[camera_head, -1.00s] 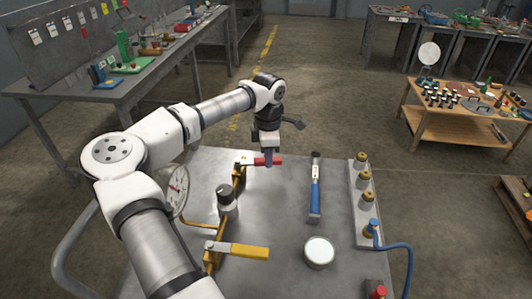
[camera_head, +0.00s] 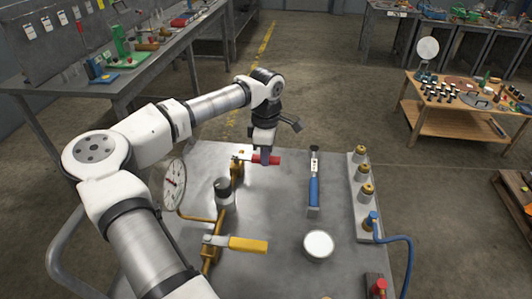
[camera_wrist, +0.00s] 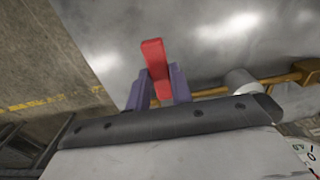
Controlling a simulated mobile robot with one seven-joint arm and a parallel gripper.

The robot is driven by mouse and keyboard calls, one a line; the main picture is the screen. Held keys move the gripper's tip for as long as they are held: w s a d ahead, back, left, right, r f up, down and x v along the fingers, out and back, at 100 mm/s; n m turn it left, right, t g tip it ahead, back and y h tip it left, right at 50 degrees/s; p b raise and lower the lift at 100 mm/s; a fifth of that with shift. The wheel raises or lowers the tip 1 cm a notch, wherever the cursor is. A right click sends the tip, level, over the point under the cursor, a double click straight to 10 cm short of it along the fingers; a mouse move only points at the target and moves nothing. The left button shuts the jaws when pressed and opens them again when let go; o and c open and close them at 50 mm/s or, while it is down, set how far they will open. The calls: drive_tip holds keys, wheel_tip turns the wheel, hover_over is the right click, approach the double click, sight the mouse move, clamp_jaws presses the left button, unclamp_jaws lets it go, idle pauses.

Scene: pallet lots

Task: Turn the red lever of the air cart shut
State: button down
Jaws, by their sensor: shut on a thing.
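The red lever (camera_head: 273,160) sits at the far end of the brass pipe on the air cart's metal top (camera_head: 275,225). It points to the right, across the pipe line. My gripper (camera_head: 264,160) is over it from above and is shut on it. In the wrist view the red lever (camera_wrist: 154,60) stands out between the two purple-grey fingers (camera_wrist: 158,85), which are on either side of it. The lever's pivot is mostly hidden by the gripper there. A yellow lever (camera_head: 248,244) on the near part of the pipe also points right.
A pressure gauge (camera_head: 174,185) and a grey-capped fitting (camera_head: 224,190) stand along the pipe. A blue-handled tool (camera_head: 314,185), a round white-topped tin (camera_head: 318,245) and a rail of brass couplings (camera_head: 362,195) with a blue hose (camera_head: 408,260) are to the right.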

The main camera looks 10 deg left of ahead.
drive_tip(key=c, duration=1.2)
unclamp_jaws()
drive_tip(key=shift+s, duration=0.1)
drive_tip(key=shift+c, duration=0.2)
drive_tip(key=shift+r, duration=0.1)
wheel_tip(320, 180, up, 14)
drive_tip(key=b, duration=0.2)
